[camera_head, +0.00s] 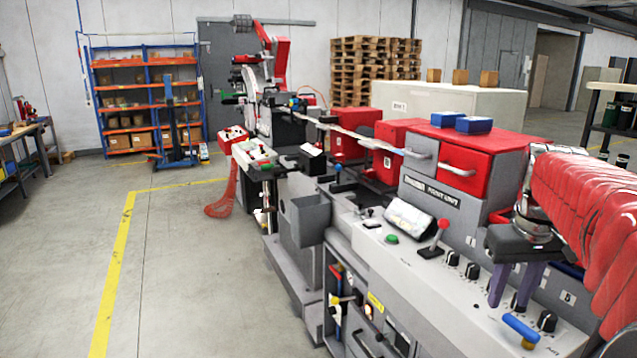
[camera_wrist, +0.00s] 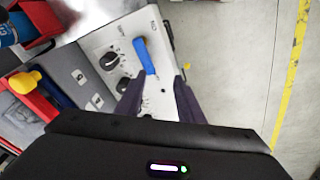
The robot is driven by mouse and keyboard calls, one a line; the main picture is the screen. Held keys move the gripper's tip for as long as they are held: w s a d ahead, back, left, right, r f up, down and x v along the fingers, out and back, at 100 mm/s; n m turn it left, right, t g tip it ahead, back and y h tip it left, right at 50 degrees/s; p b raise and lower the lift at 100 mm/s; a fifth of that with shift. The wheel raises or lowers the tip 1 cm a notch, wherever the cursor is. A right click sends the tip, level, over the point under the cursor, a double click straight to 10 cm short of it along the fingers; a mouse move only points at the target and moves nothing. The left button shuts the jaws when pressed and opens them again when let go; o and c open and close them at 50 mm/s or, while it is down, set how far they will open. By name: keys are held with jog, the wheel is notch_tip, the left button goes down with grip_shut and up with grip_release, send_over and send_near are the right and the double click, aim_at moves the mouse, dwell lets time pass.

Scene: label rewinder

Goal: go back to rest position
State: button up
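My gripper (camera_head: 508,300) is at the right of the head view, pointing down over the grey control panel (camera_head: 459,297) of the label rewinder. Its two purple fingers are apart with nothing held between them. In the wrist view the gripper (camera_wrist: 156,88) also shows spread fingers. A blue handle (camera_head: 521,329) on the panel lies close to the fingertips; in the wrist view the blue handle (camera_wrist: 146,57) lies just beyond them. I cannot tell the exact gap. My arm in its red cover fills the right edge.
Black knobs (camera_head: 473,270) and a red-topped lever (camera_head: 439,236) stand on the panel near the gripper. Red drawers (camera_head: 463,163) carry two blue boxes (camera_head: 474,125) behind it. Open floor with a yellow line (camera_head: 117,260) lies to the left.

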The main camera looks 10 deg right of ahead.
jog(key=s+a+f+t, duration=0.1)
jog(key=s+a, duration=0.3)
jog(key=a, duration=0.4)
jog(key=s+a+f+n+t, duration=0.1)
jog(key=s+a+f, duration=0.3)
jog(key=a, duration=0.4)
jog(key=s+a+f+t+y, duration=0.1)
jog(key=s+a+f+t, duration=0.1)
jog(key=s+a, duration=0.3)
jog(key=a+f, duration=0.1)
jog(key=a, duration=0.2)
jog(key=shift+s+a+n, duration=0.2)
jog(key=shift+a+n, duration=0.05)
jog(key=shift+n, duration=0.15)
jog(key=shift+d+f, duration=0.1)
